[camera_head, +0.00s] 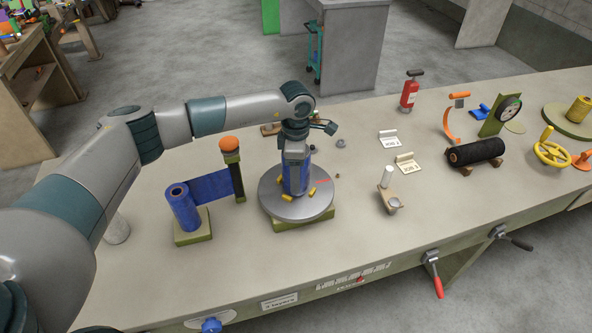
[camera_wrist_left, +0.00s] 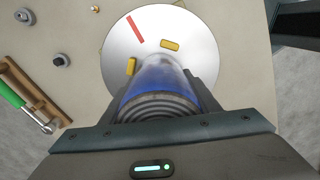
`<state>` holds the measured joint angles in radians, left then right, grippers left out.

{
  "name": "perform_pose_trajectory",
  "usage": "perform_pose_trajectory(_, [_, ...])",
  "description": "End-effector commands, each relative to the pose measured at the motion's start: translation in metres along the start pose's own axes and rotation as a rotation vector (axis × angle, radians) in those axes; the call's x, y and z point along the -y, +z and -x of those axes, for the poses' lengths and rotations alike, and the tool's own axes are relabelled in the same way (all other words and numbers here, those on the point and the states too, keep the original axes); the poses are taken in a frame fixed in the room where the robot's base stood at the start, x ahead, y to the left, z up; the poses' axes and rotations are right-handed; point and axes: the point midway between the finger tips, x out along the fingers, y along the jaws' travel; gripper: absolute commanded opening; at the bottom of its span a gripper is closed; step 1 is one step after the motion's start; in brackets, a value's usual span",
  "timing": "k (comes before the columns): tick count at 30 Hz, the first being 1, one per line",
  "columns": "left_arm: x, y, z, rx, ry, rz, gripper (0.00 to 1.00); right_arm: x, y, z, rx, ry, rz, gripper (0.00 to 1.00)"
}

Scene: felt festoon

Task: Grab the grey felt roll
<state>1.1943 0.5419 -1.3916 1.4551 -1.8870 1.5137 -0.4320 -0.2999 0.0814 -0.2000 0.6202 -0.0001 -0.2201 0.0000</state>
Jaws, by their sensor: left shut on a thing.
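My left gripper (camera_head: 295,176) points down over a round silver turntable (camera_head: 279,206) and is shut on a blue roll (camera_wrist_left: 158,84). The roll is upright between the fingers, with grey spiral layers on its near end in the left wrist view; I cannot tell if it touches the disc. A light grey cylinder (camera_head: 117,231) stands at the bench's left, partly hidden by my left arm. A dark, nearly black roll (camera_head: 475,152) lies on a wooden cradle at the right. Which of these is the grey felt roll is unclear. My right gripper is not in view.
Left of the turntable, another blue roll (camera_head: 181,206) stands on a green base, its strip reaching an orange-topped post (camera_head: 231,163). The front right bench top is clear.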

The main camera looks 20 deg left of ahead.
Motion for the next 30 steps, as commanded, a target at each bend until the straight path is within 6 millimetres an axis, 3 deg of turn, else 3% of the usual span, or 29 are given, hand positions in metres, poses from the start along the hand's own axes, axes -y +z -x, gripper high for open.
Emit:
perform_pose_trajectory(8, [-0.001, 0.001, 0.007, 0.002, 0.003, -0.001, 0.2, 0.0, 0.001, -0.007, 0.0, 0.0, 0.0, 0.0])
perform_pose_trajectory(16, [-0.002, 0.001, 0.038, 0.003, 0.006, 0.0, 0.2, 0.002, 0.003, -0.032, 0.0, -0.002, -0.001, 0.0])
perform_pose_trajectory(30, [0.066, 0.058, 0.09, 0.003, 0.003, -0.004, 0.2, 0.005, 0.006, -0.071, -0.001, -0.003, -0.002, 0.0])
